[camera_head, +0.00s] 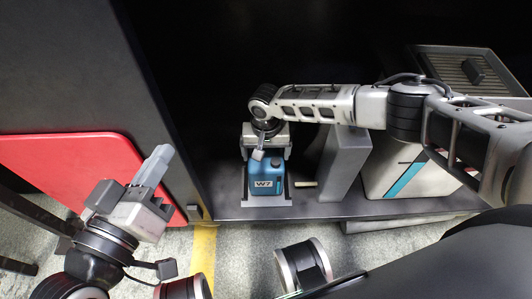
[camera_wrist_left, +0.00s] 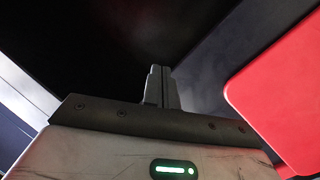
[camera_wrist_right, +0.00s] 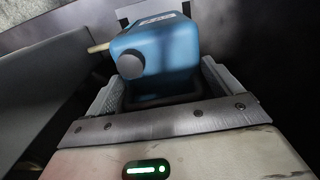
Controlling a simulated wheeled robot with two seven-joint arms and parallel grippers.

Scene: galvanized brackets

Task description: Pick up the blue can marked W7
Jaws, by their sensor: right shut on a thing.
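The blue can marked W7 (camera_head: 264,183) stands upright on a shelf, its white label facing out. In the right wrist view the can (camera_wrist_right: 165,50) shows its round grey cap and a dark part between the fingers. My right gripper (camera_head: 266,154) reaches over the can's top from above and is shut on it, one finger on each side. It also shows in the right wrist view (camera_wrist_right: 163,88). My left gripper (camera_head: 157,168) is shut and empty, well to the left of the can. Its fingers are together in the left wrist view (camera_wrist_left: 162,88).
A grey block (camera_head: 340,165) stands close to the right of the can. Beyond it is a white container with a teal stripe (camera_head: 390,178). A red panel (camera_head: 65,170) and a dark upright panel are at the left. A slatted box (camera_head: 470,68) is at upper right.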

